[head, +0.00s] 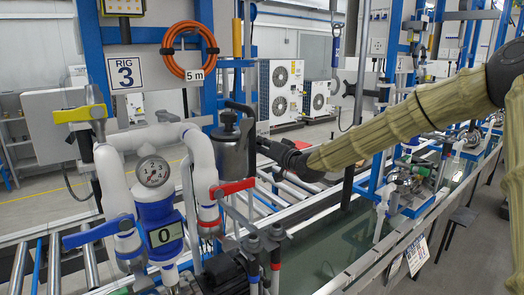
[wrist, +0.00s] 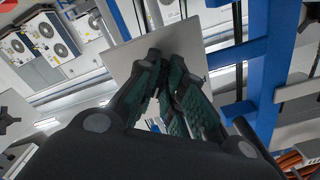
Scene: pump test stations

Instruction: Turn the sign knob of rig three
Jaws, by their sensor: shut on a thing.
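Rig three is marked by its white RIG 3 sign (head: 126,73) at the left of the head view. My gripper (head: 266,146) reaches in from the right, beside the steel canister (head: 231,150), and its fingertips are hard to see there. In the wrist view my gripper (wrist: 167,62) has its two dark green-padded fingers drawn together at a pale grey plate (wrist: 194,35). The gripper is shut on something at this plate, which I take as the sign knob. The fingers cover the knob, so its shape and angle are hidden.
A blue post (wrist: 284,70) stands close to my gripper. The orange hose (head: 189,50) hangs above left in the head view.

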